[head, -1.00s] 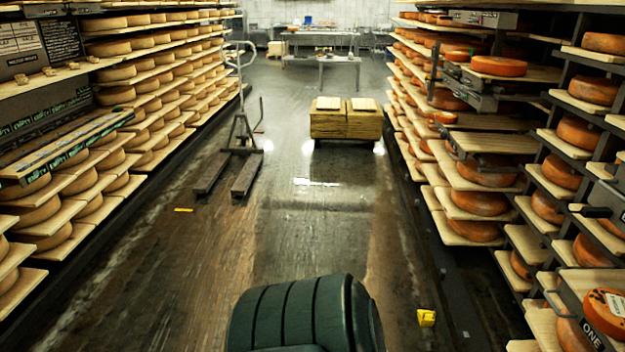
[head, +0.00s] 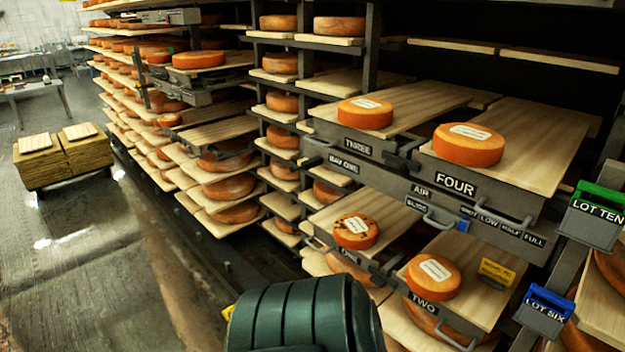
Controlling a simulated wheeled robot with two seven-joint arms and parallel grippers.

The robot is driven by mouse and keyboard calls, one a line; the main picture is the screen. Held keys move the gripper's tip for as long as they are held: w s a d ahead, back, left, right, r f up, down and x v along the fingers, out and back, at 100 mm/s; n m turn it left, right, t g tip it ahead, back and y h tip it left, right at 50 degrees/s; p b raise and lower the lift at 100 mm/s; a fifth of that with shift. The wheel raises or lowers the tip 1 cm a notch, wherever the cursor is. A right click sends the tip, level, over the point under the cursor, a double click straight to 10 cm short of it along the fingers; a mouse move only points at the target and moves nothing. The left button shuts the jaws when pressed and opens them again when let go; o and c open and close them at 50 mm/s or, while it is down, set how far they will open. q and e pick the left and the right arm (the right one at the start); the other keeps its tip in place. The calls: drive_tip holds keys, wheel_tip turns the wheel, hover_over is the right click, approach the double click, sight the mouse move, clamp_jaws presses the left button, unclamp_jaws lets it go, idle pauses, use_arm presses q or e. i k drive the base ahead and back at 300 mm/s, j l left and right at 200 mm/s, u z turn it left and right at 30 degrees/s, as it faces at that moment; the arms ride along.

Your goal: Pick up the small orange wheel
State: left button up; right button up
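Several orange wheels with white labels sit on pull-out boards at the right. One wheel (head: 355,241) with dark marks around its label lies on the lower left board, and another wheel (head: 433,287) lies on the board marked TWO. A further small orange wheel (head: 169,120) sits on the shelving farther left. I cannot tell which one the task names. Neither of my grippers is in view.
A metal panel (head: 385,180) with a slider and handles runs below boards THREE and FOUR. A green LOT TEN holder (head: 596,218) and a blue LOT SIX holder (head: 545,309) stand at right. Boxes (head: 60,160) stand on the left. The floor (head: 90,250) before them is clear.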

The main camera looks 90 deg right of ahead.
sight(352, 232)
drive_tip(key=z, duration=3.45)
drive_tip(key=i+j+z, duration=0.15)
drive_tip(key=j+z, duration=0.3)
drive_tip(key=i+j+z, duration=0.1)
drive_tip(key=j+z, duration=0.65)
drive_tip(key=j, duration=0.65)
drive_tip(key=j+z, duration=0.3)
drive_tip(key=j, duration=0.65)
drive_tip(key=k+j, duration=0.1)
drive_tip(key=j, duration=1.1)
drive_tip(key=k+j, duration=0.15)
drive_tip(key=j, duration=0.4)
drive_tip(key=k+j+z, duration=0.1)
drive_tip(key=j, duration=0.5)
drive_tip(key=k+j, duration=0.1)
drive_tip(key=j, duration=0.5)
